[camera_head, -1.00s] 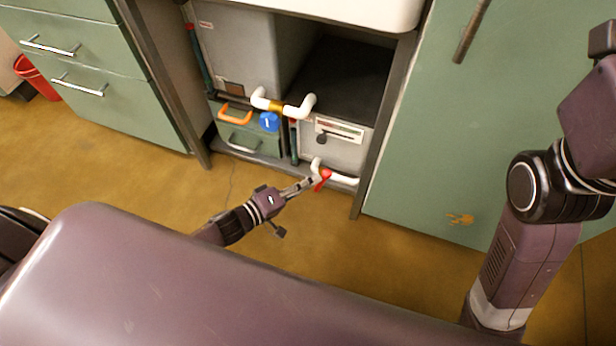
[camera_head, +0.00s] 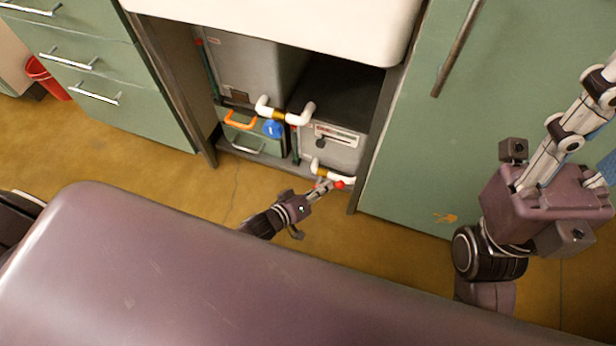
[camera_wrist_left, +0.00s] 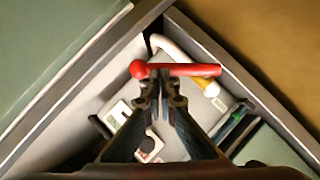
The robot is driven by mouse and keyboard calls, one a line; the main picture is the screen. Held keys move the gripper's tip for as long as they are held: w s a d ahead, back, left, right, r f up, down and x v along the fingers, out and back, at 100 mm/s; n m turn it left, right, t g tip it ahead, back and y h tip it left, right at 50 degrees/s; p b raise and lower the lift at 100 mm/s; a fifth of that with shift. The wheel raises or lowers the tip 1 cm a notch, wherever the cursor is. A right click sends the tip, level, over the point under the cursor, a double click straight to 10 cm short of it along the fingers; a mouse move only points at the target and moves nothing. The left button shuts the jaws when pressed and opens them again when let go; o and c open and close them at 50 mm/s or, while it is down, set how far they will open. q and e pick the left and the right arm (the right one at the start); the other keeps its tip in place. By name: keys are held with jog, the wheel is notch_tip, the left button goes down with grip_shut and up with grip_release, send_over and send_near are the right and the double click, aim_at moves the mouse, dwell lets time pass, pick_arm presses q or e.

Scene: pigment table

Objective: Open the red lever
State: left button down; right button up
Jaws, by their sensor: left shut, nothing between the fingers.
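The red lever (camera_head: 339,184) is at the low white pipe (camera_head: 322,170) at the bottom of the open cabinet bay. In the left wrist view the red lever (camera_wrist_left: 195,70) lies almost level across the picture, with a round knob at its left end. My left gripper (camera_head: 326,184) reaches the lever from the floor side. Its fingertips (camera_wrist_left: 158,78) are shut and empty, close against the lever near the knob; I cannot tell whether they touch it.
An upper white pipe (camera_head: 285,116) with a blue knob (camera_head: 272,128) beside it crosses the bay. A grey box (camera_head: 333,150) stands behind the lower pipe. Green cabinet doors (camera_head: 450,130) and drawers (camera_head: 85,70) flank the bay. The floor (camera_head: 170,190) in front is clear.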

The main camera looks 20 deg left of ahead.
pick_arm(q)
jog(key=shift+d+f, duration=0.1)
jog(key=shift+d, duration=0.25)
dwell(0.6)
